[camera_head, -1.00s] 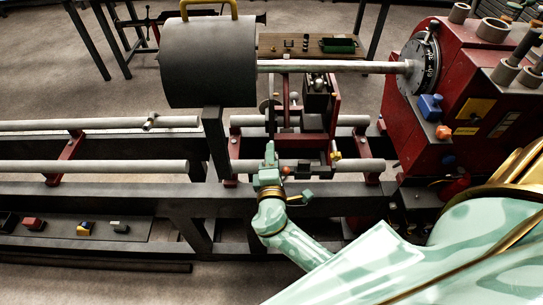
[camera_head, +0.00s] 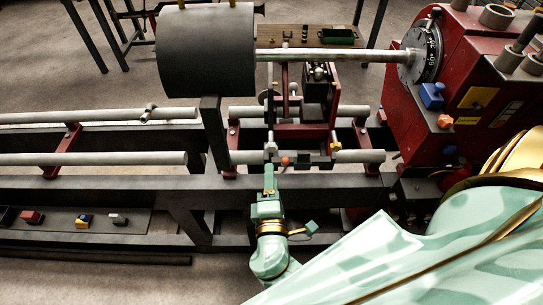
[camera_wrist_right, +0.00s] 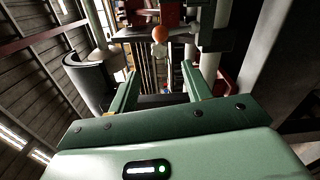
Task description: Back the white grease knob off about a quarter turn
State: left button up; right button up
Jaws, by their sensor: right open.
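The small white grease knob (camera_head: 270,149) sits on the front of the red carriage, left of an orange knob (camera_head: 285,161). In the right wrist view, the white knob (camera_wrist_right: 159,48) is ahead of the open jaws, roughly midway between them, with the orange knob (camera_wrist_right: 159,33) just above it. My right gripper (camera_head: 268,170) points at the carriage from the near side, a little short of the white knob. In the wrist view, its two fingers (camera_wrist_right: 159,72) are apart with nothing between the tips. My left gripper is not in view.
The red carriage (camera_head: 333,112) rides on grey rails (camera_head: 110,159). A dark cylindrical guard (camera_head: 205,55) stands at upper left. A shaft (camera_head: 330,56) runs to the chuck (camera_head: 423,52) on the red headstock (camera_head: 470,70). A yellow knob (camera_head: 335,147) is right of the orange one.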

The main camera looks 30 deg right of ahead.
jog(key=v, duration=0.6)
